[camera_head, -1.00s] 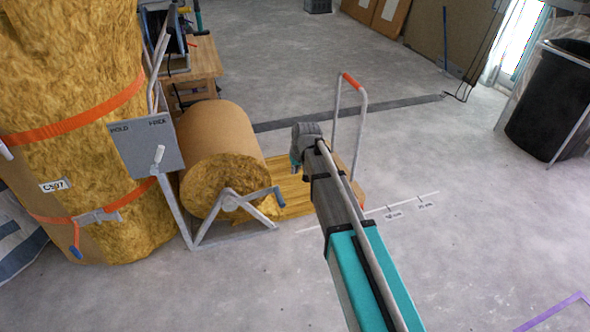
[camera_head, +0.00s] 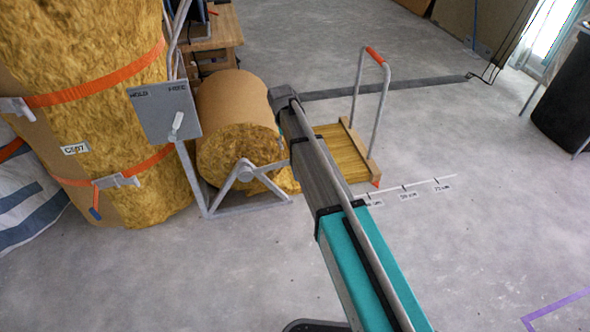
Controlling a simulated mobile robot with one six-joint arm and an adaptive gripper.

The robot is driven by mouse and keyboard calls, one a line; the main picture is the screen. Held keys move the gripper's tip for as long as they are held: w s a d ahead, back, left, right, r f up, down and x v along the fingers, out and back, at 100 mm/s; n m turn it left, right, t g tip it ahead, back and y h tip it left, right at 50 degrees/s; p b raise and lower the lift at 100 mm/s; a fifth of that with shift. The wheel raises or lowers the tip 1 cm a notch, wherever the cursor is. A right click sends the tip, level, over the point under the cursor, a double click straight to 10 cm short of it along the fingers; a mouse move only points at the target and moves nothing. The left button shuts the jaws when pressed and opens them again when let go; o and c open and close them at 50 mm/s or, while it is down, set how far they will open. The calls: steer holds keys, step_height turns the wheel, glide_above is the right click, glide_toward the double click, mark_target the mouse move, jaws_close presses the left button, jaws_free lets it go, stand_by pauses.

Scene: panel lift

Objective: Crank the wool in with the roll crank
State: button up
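The wool roll (camera_head: 234,100), paper-backed with yellow wool at its end, lies in a grey metal stand (camera_head: 212,192). A yellow wool strip (camera_head: 345,150) lies to the right, ending at a wooden bar (camera_head: 360,153). A grey box (camera_head: 160,112) marked HOLD and FREE has a white lever (camera_head: 177,126) leaning slightly right. My arm's wrist end is at the roll's right edge; my gripper is mostly hidden behind it, its fingers unreadable.
A tall strapped wool bale (camera_head: 85,60) stands left. A red-topped hoop handle (camera_head: 385,80) rises beside the strip. A marked scale line (camera_head: 420,186) lies on the floor. A black bin (camera_head: 568,100) is at far right. The floor between is clear.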

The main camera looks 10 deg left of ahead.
steer(key=shift+f, duration=0.1)
steer(key=f+b, duration=0.4)
steer(key=d+f+b, duration=0.1)
steer(key=f+b, duration=0.8)
steer(key=shift+w+d+f+b, duration=0.25)
steer(key=shift+w+d+b, duration=0.05)
steer(key=shift+b, duration=0.05)
stand_by(0.7)
jaws_close()
stand_by(0.5)
